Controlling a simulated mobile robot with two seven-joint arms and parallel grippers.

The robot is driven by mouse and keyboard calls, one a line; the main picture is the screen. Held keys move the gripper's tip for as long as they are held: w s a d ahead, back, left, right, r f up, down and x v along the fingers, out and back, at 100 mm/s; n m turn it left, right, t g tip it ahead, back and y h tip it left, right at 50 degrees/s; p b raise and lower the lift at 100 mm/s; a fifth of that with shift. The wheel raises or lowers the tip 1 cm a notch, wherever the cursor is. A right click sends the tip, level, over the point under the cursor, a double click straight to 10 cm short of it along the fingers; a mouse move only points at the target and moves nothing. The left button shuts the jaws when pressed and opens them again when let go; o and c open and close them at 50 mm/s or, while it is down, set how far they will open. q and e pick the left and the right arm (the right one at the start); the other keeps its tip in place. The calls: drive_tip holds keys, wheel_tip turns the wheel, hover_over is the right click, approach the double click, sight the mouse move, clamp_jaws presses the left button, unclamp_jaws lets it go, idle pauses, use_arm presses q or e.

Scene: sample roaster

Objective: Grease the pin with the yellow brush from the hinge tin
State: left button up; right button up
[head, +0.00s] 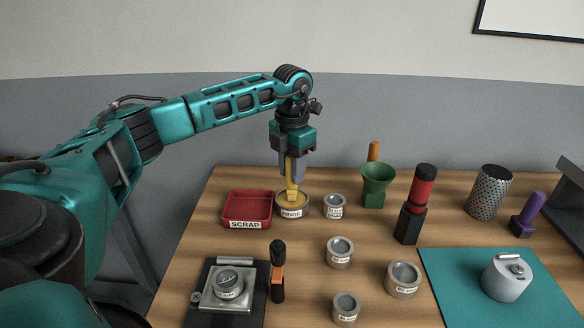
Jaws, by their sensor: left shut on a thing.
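My left gripper (292,166) points down over the hinge tin and is shut on the yellow brush (291,186). The brush is upright, with its lower end at the mouth of the hinge tin (292,211), an open round tin labelled HINGE. I cannot tell how deep the bristles are in it. I cannot make out the pin for certain; a grey rounded part (507,279) with a small fitting on top rests on the teal mat (450,290) at the right. My right gripper is not in view.
The red scrap tray (231,226) is left of the hinge tin. Several small tins, one here (334,207), stand on the wooden table. A green funnel (377,180), a red-and-black tool (420,195) and a perforated cylinder (488,192) stand behind.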

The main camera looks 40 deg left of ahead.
use_arm(q)
drive_tip(key=shift+r+p, duration=0.3)
drive_tip(key=shift+r, duration=0.4)
drive_tip(key=shift+r+p, duration=0.65)
drive_tip(key=shift+r, duration=0.05)
wheel_tip(320, 180, up, 4)
drive_tip(key=p, duration=0.3)
drive_tip(key=shift+f, duration=0.35)
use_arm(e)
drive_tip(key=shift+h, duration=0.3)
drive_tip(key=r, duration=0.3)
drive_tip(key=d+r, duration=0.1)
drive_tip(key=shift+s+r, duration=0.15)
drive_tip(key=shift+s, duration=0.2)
use_arm(q)
drive_tip(key=shift+d, duration=0.15)
